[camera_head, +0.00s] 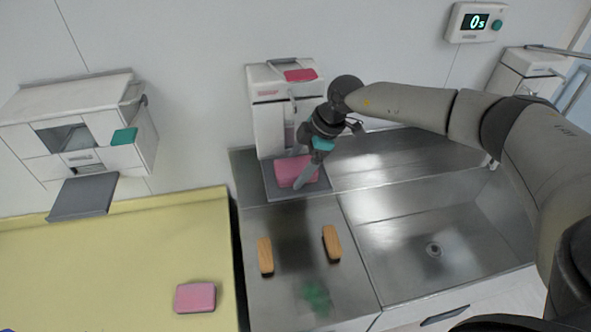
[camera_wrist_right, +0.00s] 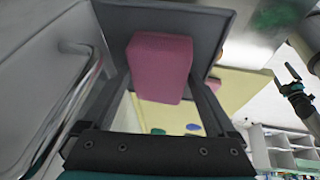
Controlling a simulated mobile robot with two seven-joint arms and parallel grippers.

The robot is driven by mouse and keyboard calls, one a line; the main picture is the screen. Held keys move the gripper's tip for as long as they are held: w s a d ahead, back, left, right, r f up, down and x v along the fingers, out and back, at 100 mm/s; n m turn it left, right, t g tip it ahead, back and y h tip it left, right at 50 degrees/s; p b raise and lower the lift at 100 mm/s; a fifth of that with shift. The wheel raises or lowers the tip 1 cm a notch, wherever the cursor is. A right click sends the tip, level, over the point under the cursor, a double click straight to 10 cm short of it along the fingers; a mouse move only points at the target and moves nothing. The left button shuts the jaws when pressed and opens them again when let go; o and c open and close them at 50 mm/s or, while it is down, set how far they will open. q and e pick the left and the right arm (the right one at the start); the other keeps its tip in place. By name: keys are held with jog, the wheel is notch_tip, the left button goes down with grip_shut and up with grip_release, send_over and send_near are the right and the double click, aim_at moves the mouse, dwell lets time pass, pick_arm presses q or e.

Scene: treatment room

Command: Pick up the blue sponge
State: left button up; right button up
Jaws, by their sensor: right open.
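No sponge that is clearly blue shows. A pink sponge (camera_head: 297,171) lies on the grey tray of the white dispenser, and it also shows in the right wrist view (camera_wrist_right: 160,62). My right gripper (camera_head: 301,180) is open at this sponge, with its fingers on either side of it in the right wrist view (camera_wrist_right: 163,88). I cannot tell whether they touch it. Another pink sponge (camera_head: 195,297) lies on the yellow counter. A small blue thing (camera_wrist_right: 193,127) shows beyond the fingers, too small to identify. A dark gripper-like part (camera_wrist_right: 294,88), perhaps my left, shows at the right.
The white dispenser (camera_head: 268,117) stands close behind the tray (camera_head: 270,191). Two orange-brown blocks (camera_head: 265,255) (camera_head: 332,243) and a blurred green thing (camera_head: 317,297) are on the steel counter. The sink (camera_head: 440,220) is at the right. Most of the yellow counter (camera_head: 100,265) is clear.

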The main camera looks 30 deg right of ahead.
aim_at(299, 168)
jog(key=c, duration=1)
jog(key=shift+r, duration=0.1)
jog(key=shift+s+r, duration=0.1)
jog(key=shift+r, duration=0.05)
notch_tip(299, 168, up, 6)
jog(key=shift+r+b, duration=0.2)
jog(key=shift+b, duration=0.65)
jog(key=s+a+b, duration=0.1)
jog(key=s, duration=0.5)
jog(key=s+a+b, duration=0.2)
jog(key=s, duration=0.4)
jog(key=s+a+b, duration=0.2)
jog(key=s, duration=0.5)
jog(key=shift+s, duration=0.1)
jog(key=shift+r, duration=0.1)
